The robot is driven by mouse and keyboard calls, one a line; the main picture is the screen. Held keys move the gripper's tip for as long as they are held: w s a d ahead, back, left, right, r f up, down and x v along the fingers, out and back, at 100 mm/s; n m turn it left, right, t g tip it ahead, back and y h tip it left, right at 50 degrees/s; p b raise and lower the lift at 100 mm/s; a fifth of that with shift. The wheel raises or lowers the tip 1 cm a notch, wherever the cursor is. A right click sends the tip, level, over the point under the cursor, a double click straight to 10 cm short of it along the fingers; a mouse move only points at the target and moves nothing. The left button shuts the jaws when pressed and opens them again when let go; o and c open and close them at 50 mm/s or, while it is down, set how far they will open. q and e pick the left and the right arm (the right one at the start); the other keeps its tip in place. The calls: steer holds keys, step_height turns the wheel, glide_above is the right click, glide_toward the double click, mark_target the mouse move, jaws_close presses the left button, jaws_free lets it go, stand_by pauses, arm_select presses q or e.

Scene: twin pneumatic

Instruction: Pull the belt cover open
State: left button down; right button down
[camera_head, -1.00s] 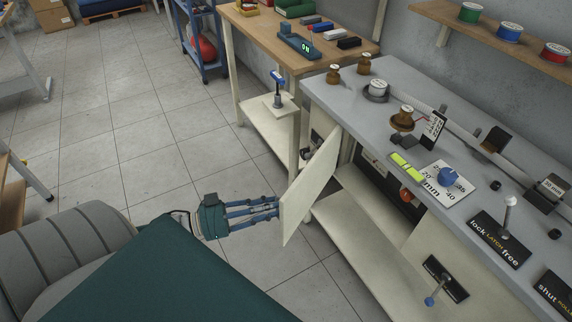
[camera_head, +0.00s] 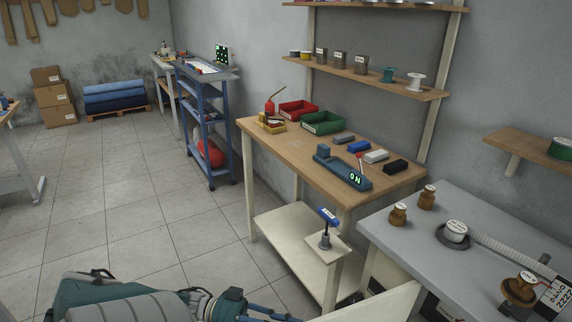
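A cream hinged panel (camera_head: 385,303), which looks like the belt cover, stands out at an angle from the grey-topped bench (camera_head: 400,237) at the bottom of the head view. Only its upper part shows; the rest is cut off by the frame's lower edge. My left gripper (camera_head: 275,313) reaches in from the bottom left, with its blue finger links pointing at the panel's left end. Its fingertips are at the lower edge, so I cannot tell whether they grip the panel. My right gripper is not in view.
A wooden workbench (camera_head: 262,150) with bins, blocks and a device reading ON stands behind. A post with a blue-topped handle (camera_head: 326,228) stands on its lower side shelf, close beyond the panel. A blue cart (camera_head: 207,125) is farther back. Open tiled floor (camera_head: 150,190) lies to the left.

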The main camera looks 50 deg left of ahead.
arm_select(q)
steer(key=shift+w+a+r+t, duration=0.15)
steer(key=shift+w+a+r, duration=0.1)
steer(key=shift+w, duration=0.25)
steer(key=shift+w+a+r+t, duration=0.15)
steer(key=shift+w+a+r, duration=0.1)
steer(key=shift+w, duration=0.25)
steer(key=c, duration=1.7)
jaws_free()
steer(key=shift+w, duration=0.2)
steer(key=shift+s+d+f+v, duration=0.2)
steer(key=shift+s+v, duration=0.05)
steer(key=shift+v, duration=1.9)
steer(key=shift+s+d+f+v, duration=0.15)
steer(key=shift+s+d+v, duration=0.05)
steer(key=shift+v, duration=1.95)
steer(key=shift+s+d+f+v, duration=0.2)
steer(key=shift+s+v, duration=0.05)
steer(key=shift+v, duration=1.9)
